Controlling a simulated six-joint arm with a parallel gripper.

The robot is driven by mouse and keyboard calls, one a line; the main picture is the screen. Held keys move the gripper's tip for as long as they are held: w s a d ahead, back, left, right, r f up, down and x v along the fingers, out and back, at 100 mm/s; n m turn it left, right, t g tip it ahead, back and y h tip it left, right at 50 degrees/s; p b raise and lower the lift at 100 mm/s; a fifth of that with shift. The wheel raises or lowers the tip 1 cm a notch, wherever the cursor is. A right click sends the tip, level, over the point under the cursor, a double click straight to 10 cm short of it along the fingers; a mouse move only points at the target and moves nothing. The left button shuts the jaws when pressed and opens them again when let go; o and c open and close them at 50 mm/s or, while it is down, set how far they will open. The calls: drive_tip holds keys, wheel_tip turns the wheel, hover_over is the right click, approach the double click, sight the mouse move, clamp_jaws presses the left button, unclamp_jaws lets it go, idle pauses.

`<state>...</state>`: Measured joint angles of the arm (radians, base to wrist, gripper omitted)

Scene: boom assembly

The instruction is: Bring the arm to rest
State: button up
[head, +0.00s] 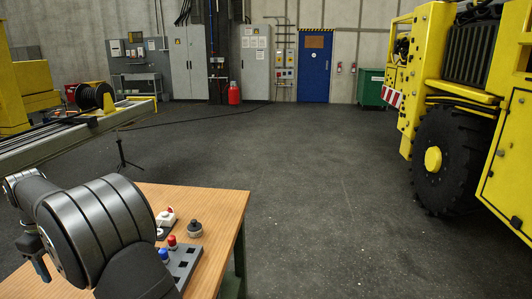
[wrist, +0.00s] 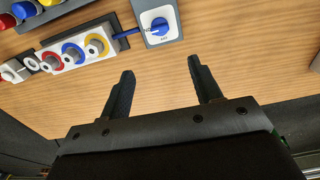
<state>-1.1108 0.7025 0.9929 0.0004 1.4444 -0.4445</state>
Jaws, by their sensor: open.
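My gripper (wrist: 163,86) is open and empty in the wrist view. Its two dark fingers stand apart over the bare front part of the wooden table (wrist: 230,60). A grey box with a blue rotary knob (wrist: 158,24) lies beyond the fingertips, apart from them.
A panel with red, blue and yellow rings (wrist: 72,50) sits left of the knob box. A grey panel with red and blue buttons (head: 182,262) and a black knob (head: 194,228) stand on the table. A yellow vehicle (head: 440,90) is at right. The middle floor is clear.

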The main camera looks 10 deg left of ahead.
wheel_tip(320, 180, down, 17)
drive_tip(key=shift+r, duration=0.15)
idle(0.5)
wheel_tip(320, 180, up, 18)
wheel_tip(320, 180, down, 18)
drive_tip(key=shift+r, duration=0.25)
drive_tip(key=shift+f, duration=0.3)
drive_tip(key=n, duration=0.6)
wheel_tip(320, 180, up, 13)
drive_tip(key=shift+o, duration=0.4)
